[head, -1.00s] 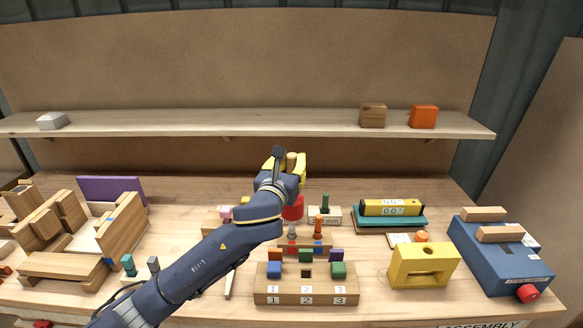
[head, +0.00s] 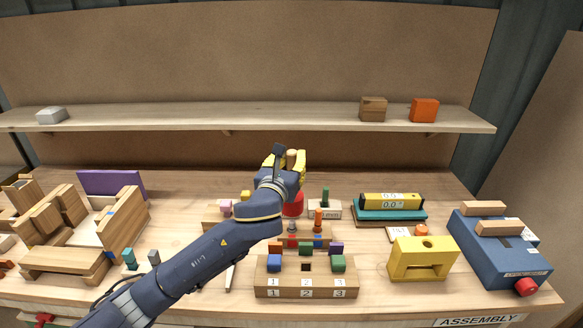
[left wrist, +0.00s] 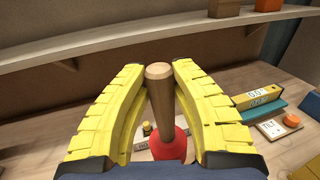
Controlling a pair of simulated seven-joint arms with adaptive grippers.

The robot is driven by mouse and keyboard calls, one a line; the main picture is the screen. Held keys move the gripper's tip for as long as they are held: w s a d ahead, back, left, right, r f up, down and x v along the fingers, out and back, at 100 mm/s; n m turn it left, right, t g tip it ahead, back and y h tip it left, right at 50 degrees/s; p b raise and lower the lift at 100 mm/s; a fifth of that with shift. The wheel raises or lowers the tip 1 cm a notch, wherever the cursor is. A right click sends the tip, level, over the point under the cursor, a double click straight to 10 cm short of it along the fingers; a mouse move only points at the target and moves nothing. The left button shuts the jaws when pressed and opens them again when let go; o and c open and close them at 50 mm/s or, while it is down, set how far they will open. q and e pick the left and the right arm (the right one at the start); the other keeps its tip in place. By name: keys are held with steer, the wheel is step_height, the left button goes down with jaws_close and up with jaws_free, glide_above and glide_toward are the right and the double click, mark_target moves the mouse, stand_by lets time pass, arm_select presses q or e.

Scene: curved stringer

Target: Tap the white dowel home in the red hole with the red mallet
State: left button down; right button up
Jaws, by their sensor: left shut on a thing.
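My left gripper (head: 290,162) is shut on the wooden handle of the red mallet (head: 292,206). In the left wrist view the yellow fingers (left wrist: 158,100) flank the upright handle (left wrist: 159,105), and the red head (left wrist: 172,146) hangs below. The pale dowel (head: 292,228) stands upright just under the mallet head, in a low wooden block (head: 310,239) with red and blue marks. An orange dowel (head: 318,219) stands over the blue mark. The red hole is covered by the dowel. I cannot tell whether mallet and dowel touch. My right gripper is not in view.
A numbered block (head: 306,287) with coloured cubes stands in front. A yellow block (head: 423,259) and a blue box (head: 500,255) are to the right. A level (head: 391,202) lies behind. Wooden parts (head: 65,262) crowd the left. A shelf (head: 240,119) spans the back.

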arm_select(q)
steer(key=shift+r, duration=0.15)
step_height(320, 180, down, 5)
steer(key=shift+r, duration=2.1)
